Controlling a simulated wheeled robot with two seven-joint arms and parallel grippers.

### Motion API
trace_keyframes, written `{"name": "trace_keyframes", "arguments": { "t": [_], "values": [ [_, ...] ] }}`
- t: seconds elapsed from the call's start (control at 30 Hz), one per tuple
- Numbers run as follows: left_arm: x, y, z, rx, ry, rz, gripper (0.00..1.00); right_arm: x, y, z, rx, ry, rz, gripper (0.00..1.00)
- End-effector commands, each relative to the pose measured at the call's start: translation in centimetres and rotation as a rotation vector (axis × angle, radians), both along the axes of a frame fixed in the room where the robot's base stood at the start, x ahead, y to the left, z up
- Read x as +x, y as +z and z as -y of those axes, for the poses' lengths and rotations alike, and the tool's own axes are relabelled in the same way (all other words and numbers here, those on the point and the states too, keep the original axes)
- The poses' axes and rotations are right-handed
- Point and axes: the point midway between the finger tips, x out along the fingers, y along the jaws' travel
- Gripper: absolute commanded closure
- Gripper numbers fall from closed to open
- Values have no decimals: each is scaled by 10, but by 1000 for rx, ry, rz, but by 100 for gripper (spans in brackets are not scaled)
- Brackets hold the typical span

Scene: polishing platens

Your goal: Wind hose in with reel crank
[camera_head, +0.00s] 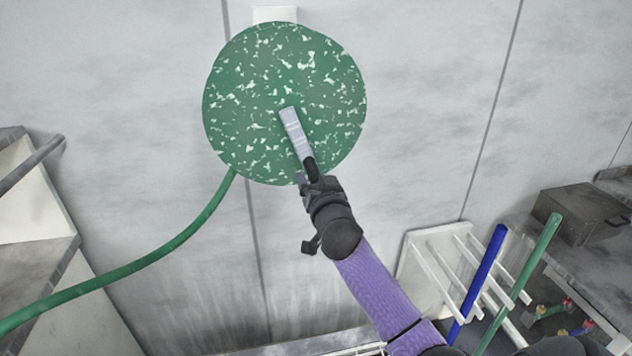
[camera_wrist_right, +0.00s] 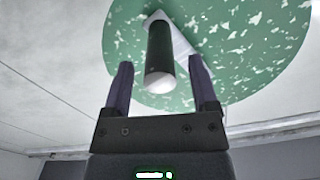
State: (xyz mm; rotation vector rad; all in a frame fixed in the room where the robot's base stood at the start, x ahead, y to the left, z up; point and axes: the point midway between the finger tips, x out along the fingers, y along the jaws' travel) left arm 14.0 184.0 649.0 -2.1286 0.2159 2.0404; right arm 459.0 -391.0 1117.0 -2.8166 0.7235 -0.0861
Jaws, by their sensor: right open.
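The hose reel is a round green disc with pale specks (camera_head: 245,90), fixed to the wall; it also shows in the right wrist view (camera_wrist_right: 245,60). Its crank is a flat grey arm (camera_head: 291,127) running from the disc's middle down to a dark handle (camera_wrist_right: 160,55) with a pale round end. My right gripper (camera_head: 306,180) is at the handle; in the right wrist view (camera_wrist_right: 162,88) its fingers stand open, one on each side of the handle, with gaps. The green hose (camera_head: 175,243) leaves the reel's lower left. My left gripper is out of view.
A pale shelf unit (camera_head: 40,250) stands at the left. A white rack (camera_head: 430,262) with a blue pole (camera_head: 480,280) and a green pole (camera_head: 530,270) is at the lower right. A dark box (camera_head: 580,218) sits at the far right. The wall around the reel is clear.

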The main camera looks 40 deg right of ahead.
Motion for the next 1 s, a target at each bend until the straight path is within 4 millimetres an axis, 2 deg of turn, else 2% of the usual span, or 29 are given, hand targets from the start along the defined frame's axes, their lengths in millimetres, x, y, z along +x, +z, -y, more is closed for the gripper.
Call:
{"name": "trace_keyframes", "arguments": {
  "t": [0.1, 0.33, 0.37, 0.7, 1.0],
  "values": [
    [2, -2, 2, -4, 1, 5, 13, 6, 0, 4, 0, -1, 1, 24],
    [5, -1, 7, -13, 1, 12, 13, 7, 0, 4, 1, -1, -1, 24],
    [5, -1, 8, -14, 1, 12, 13, 7, 0, 4, 1, -1, -1, 29],
    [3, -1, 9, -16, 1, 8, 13, 7, 0, 4, 0, -1, 0, 100],
    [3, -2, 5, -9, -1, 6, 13, 7, 0, 4, 0, 0, 0, 100]
  ]
}}
